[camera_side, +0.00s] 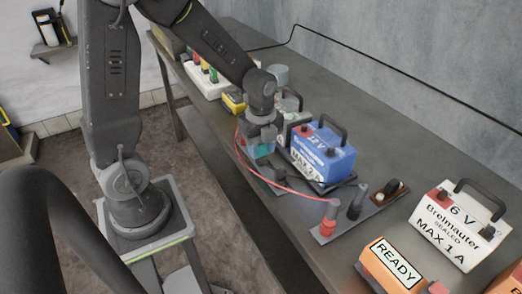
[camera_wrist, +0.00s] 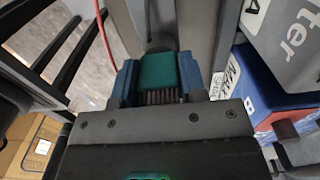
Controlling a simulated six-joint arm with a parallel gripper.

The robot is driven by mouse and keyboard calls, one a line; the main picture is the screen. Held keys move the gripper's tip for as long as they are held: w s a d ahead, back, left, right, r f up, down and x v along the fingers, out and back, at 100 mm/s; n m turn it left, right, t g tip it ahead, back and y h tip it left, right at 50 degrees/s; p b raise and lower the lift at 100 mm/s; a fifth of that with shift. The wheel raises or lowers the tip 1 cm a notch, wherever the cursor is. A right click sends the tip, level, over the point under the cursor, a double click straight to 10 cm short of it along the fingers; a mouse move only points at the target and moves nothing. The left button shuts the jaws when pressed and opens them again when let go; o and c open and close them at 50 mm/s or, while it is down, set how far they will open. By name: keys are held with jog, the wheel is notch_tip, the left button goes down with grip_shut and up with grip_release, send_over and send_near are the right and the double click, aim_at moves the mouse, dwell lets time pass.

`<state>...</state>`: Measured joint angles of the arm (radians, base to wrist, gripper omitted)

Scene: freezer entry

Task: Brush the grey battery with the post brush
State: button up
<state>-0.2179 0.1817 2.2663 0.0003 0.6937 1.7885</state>
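My gripper (camera_side: 264,153) hangs at the table's near edge, left of the blue 12 V battery. In the wrist view, its two blue fingers (camera_wrist: 158,82) are shut on the post brush (camera_wrist: 157,70), a green block with dark bristles. In the side view, only a small teal patch shows between the fingers. The grey battery (camera_side: 293,104) stands behind my gripper and the blue battery, partly hidden by both. In the wrist view, the grey battery (camera_wrist: 285,35) fills the upper right, with part of its lettering showing. The brush appears apart from it; its terminals are mostly hidden.
The blue battery (camera_side: 322,155) with a black handle stands close to my gripper's right. A red cable (camera_side: 275,185) loops to a red clamp (camera_side: 328,218) beside a black clamp (camera_side: 357,203). A white 6 V battery (camera_side: 458,228) and orange READY box (camera_side: 390,268) stand at front right.

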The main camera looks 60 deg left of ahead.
jog(key=c, duration=0.4)
jog(key=shift+c, duration=0.2)
jog(key=shift+r, duration=0.5)
jog(key=r, duration=0.3)
jog(key=shift+s+a+r, duration=0.2)
jog(key=shift+a+r, duration=0.15)
jog(key=shift+a, duration=0.05)
jog(key=s+a+r, duration=0.6)
jog(key=a+r, duration=0.2)
jog(key=r, duration=0.2)
jog(key=shift+a+r, duration=0.15)
jog(key=shift+a, duration=0.25)
jog(key=shift+s, duration=0.1)
